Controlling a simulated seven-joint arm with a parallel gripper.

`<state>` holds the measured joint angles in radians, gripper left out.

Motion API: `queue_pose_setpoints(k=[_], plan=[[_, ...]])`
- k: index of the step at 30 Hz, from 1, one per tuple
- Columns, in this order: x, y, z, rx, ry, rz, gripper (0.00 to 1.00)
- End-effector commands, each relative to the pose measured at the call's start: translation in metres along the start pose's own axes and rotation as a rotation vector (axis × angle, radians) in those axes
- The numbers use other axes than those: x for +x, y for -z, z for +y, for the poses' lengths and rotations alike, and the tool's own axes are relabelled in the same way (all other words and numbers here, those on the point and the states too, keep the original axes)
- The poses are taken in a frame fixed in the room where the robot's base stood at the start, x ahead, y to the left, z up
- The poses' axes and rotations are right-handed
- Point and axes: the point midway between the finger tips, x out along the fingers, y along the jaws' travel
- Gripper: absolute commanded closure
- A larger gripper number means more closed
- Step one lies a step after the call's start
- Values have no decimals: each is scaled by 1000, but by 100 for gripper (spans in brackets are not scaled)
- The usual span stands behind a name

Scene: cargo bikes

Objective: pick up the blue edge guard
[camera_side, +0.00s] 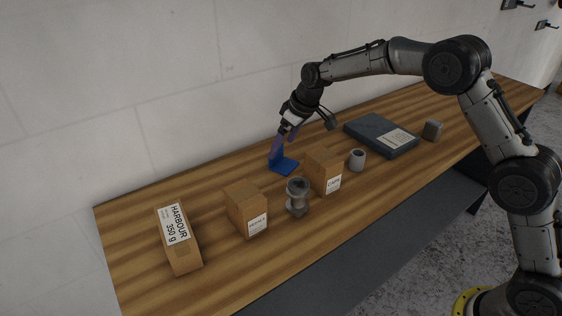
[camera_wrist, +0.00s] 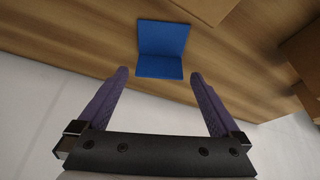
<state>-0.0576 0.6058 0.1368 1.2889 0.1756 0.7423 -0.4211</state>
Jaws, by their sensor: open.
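The blue edge guard (camera_side: 286,166) is an L-shaped piece on the wooden table near the wall. One leg lies flat and the other stands up. In the wrist view the guard (camera_wrist: 161,48) is ahead of the fingertips, roughly midway between them sideways. My gripper (camera_side: 277,141) points down at the guard's upright side from above. It also shows in the wrist view (camera_wrist: 159,76), with two purple fingers spread apart and nothing between them. In the side view the fingers partly overlap the upright leg, and I cannot tell whether they touch it.
On the table (camera_side: 140,215) stand a cardboard box (camera_side: 246,208), another box (camera_side: 323,170), a grey metal part (camera_side: 297,196) and a grey cup (camera_side: 357,159). The wall (camera_side: 150,80) is close behind.

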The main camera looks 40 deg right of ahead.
Motion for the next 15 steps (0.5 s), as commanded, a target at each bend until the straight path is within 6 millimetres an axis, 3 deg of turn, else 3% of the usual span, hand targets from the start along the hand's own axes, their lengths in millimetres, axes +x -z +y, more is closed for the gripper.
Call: queue_pose_setpoints(k=[9, 15], plan=[[39, 7, 0, -1, 1, -2, 0], [52, 8, 0, -1, 0, 1, 0]])
